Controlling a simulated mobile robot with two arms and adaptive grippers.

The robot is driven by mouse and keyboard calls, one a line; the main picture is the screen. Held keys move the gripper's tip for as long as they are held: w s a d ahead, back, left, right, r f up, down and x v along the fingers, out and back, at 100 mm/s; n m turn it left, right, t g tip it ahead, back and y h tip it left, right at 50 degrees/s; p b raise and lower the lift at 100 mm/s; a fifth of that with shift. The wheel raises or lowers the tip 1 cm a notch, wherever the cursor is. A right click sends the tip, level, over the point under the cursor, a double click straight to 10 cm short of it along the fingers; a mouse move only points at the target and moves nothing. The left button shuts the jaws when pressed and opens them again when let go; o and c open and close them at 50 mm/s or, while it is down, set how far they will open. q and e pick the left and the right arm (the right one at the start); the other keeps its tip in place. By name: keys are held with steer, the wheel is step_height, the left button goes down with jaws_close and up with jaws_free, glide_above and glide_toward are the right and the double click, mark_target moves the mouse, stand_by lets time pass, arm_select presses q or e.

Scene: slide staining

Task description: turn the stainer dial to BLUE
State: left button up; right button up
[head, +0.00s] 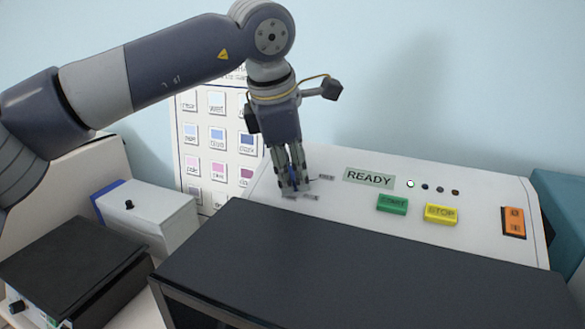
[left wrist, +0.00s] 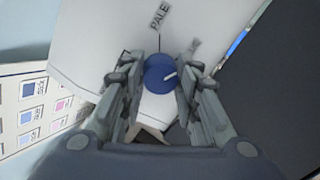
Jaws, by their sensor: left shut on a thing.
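The stainer dial (left wrist: 160,75) is a round blue knob with a white pointer mark, on the stainer's white sloping panel (head: 350,205). In the left wrist view the mark points right and slightly up, away from the PALE label (left wrist: 159,16), which sits above the knob. Another label (left wrist: 195,46) is half hidden by the right finger, and its word cannot be read. My left gripper (head: 291,187) comes down from above and is shut on the dial, one finger on each side. In the head view the fingers mostly cover the dial. My right gripper is not in view.
The panel also has a READY display (head: 369,177), a green START button (head: 392,204), a yellow STOP button (head: 441,213) and an orange switch (head: 513,222). A colour chart (head: 218,150) stands behind. A dark cover (head: 350,265) lies in front, and a white box (head: 150,215) stands left.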

arm_select(q)
steer(key=o, duration=1.1)
steer(key=shift+c, duration=0.2)
steer(key=shift+r, duration=0.1)
steer(key=v, duration=1.1)
steer(key=shift+a+r, duration=0.15)
steer(key=shift+r, duration=0.25)
steer(key=shift+s, duration=0.1)
